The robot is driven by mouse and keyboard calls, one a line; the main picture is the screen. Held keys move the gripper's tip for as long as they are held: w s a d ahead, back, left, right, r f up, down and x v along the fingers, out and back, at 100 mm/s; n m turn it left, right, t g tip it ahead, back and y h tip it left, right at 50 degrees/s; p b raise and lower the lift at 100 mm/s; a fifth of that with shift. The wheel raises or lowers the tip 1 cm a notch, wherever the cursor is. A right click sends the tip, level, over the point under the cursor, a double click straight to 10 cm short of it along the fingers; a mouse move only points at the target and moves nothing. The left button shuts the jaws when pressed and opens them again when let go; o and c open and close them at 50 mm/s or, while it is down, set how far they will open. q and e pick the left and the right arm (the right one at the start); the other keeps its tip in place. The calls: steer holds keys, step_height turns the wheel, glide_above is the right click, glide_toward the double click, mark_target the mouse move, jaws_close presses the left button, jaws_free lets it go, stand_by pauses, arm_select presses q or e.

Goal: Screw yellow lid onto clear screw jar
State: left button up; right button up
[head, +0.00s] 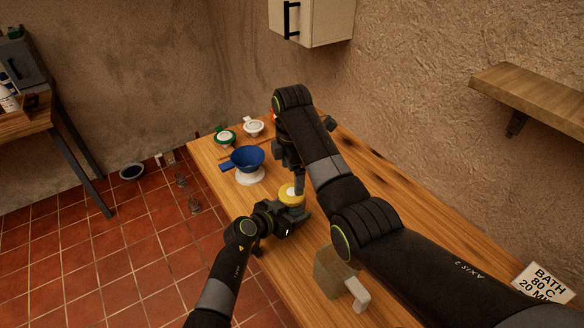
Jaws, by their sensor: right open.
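The yellow lid (290,196) shows near the middle of the wooden table, with a pale spot on its top. My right gripper (297,182) is open and points down right at the lid; its arm covers part of the view. My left gripper (290,218) is at the near side of the lid, low over the table. Its fingers are dark and partly hidden, so I cannot tell whether they are closed on anything. The clear screw jar cannot be made out; the lid and my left gripper cover the spot below.
A blue funnel (247,157) on a white base stands behind the lid. A green-rimmed item (225,137) and a white item (253,127) are at the table's far end. A tan block-like item (333,272) is near my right arm. A sign (543,283) stands at right.

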mark_target(292, 192)
steer(key=r+n, duration=0.1)
steer(key=n, duration=0.2)
steer(key=shift+r, duration=0.35)
steer(key=shift+f, duration=4.05)
steer(key=c, duration=1)
steer(key=m, duration=0.6)
steer(key=shift+m, duration=0.3)
steer(key=o, duration=1.1)
